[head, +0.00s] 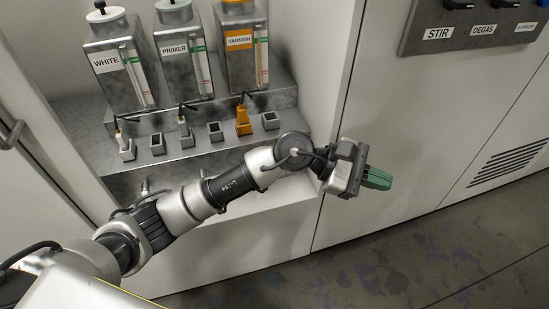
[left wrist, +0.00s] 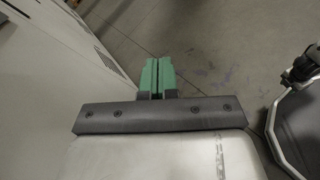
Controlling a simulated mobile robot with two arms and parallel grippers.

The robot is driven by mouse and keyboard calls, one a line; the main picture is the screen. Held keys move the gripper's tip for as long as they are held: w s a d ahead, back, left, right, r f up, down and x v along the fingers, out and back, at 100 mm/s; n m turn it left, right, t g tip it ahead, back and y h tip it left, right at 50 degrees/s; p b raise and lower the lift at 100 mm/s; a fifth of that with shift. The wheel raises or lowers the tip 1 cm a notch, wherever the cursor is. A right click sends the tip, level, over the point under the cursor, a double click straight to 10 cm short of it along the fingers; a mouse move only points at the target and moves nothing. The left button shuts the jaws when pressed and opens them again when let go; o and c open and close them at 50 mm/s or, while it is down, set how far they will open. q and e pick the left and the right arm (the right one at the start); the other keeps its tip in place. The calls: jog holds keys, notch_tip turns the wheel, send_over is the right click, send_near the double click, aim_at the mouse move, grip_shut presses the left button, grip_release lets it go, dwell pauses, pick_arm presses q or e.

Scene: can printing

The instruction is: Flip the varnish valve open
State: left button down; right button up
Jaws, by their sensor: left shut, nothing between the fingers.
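The varnish tank (head: 239,52) with its orange label stands rightmost of three metal tanks in the head view. Below it, on the ledge, is an orange valve piece (head: 243,121) with a dark line or lever at its top; whether it is open cannot be told. My left gripper (head: 378,179) has green fingers and is shut and empty. It is right of the alcove, in front of the cabinet panel, well apart from the valve. In the left wrist view its fingers (left wrist: 157,76) lie together above the floor. My right gripper is not seen clearly in either view.
A switch panel (head: 470,27) is at upper right. Floor (head: 420,260) is clear.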

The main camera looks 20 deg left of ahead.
pick_arm(q)
jog(key=w+a+f+m+y, duration=0.4)
jog(key=f+y, duration=0.1)
jog(key=y, duration=0.1)
jog(key=w+a+r+m+t+y, duration=0.1)
jog(key=w+a+y, duration=0.3)
jog(key=a+y, duration=0.2)
jog(key=w+a+r+m+y, duration=0.1)
jog(key=w+a+y, duration=0.3)
jog(key=a, duration=0.7)
jog(key=shift+r+t+y, duration=0.4)
jog(key=shift+y, duration=0.5)
jog(key=shift+f, duration=0.15)
jog(key=x, duration=0.8)
jog(key=s+x, duration=0.1)
jog(key=x, duration=0.3)
jog(key=shift+w+f, duration=0.1)
jog(key=shift+f, duration=0.75)
